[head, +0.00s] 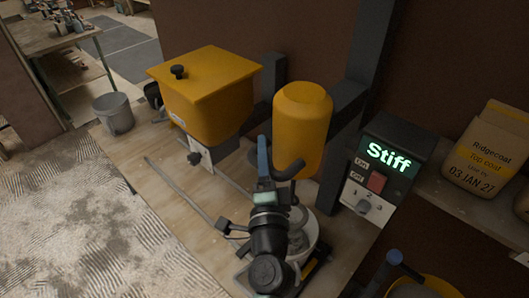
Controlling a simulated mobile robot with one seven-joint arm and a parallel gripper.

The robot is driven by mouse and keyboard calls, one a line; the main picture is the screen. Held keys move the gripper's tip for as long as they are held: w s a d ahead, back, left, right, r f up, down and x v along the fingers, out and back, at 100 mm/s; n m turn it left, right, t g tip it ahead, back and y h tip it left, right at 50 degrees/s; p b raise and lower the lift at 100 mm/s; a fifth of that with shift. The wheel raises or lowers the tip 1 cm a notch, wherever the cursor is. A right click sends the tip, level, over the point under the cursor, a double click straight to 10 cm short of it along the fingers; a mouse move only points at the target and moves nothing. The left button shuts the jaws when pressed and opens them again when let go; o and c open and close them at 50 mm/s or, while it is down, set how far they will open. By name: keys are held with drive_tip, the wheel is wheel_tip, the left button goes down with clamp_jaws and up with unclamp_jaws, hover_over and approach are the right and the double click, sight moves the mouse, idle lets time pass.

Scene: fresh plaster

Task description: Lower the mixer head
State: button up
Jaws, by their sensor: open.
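The mixer head, a yellow cylinder (302,128), hangs beside the dark upright column (362,90), above the wooden bench (170,200). My gripper (274,178) is in front of the mixer head's lower left side. It is open, pointing away from the camera. A blue bar and a dark curved bar stand at its tip; I cannot tell whether either is touched by the fingers. A pale round vessel (306,232) is below the head, largely hidden by my dark arm. The head's underside and any mixing tool are also hidden.
A yellow hopper (205,100) with a black-knobbed lid stands to the left. A control box (385,170) at right reads "Stiff", with a red button and knob. A Ridgecoat bag (490,150) is far right. A grey bucket (114,112) stands left. The bench's front left is mostly clear.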

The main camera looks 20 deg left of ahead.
drive_tip(key=shift+w, duration=0.1)
clamp_jaws()
drive_tip(key=shift+r, duration=0.1)
